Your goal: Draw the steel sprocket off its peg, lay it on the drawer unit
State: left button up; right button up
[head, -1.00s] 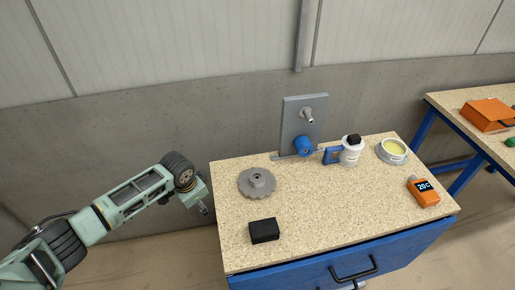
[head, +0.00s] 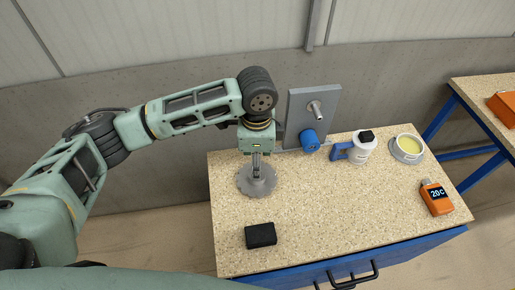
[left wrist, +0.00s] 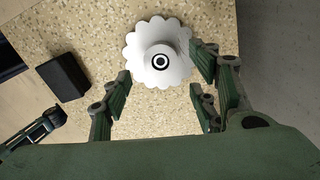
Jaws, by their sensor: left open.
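The steel sprocket (head: 257,183) is a grey toothed disc with a raised hub, lying flat on the speckled top of the drawer unit (head: 330,225). The peg (head: 314,109) sticks out of a grey upright plate and is bare. My left gripper (head: 257,172) is directly above the sprocket, pointing down. In the left wrist view the sprocket (left wrist: 146,70) lies just beyond the open fingers of my left gripper (left wrist: 160,85), with its round hub between them. I cannot tell whether the fingers touch it.
A black box (head: 261,235) lies in front of the sprocket. A blue knob (head: 309,140), a white container with a blue handle (head: 362,147), a bowl of yellow stuff (head: 408,147) and an orange device (head: 436,197) stand to the right. The middle top is clear.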

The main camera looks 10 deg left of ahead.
aim_at(269, 179)
pick_arm(q)
jog(key=f, duration=0.2)
jog(key=s+f, duration=0.1)
jog(key=shift+f+p, duration=0.4)
jog(key=shift+w+f, duration=0.25)
jog(key=shift+f, duration=0.65)
jog(key=shift+w+f, duration=0.1)
jog(key=shift+f, duration=0.2)
jog(key=c, duration=0.9)
grip_shut()
jog(key=shift+o, duration=1.9)
grip_release()
jog(key=c, duration=0.8)
pick_arm(e)
jog(key=s, duration=0.1)
jog(key=s+r, duration=0.1)
jog(key=shift+s+d+r, duration=0.15)
jog(key=shift+s, duration=0.15)
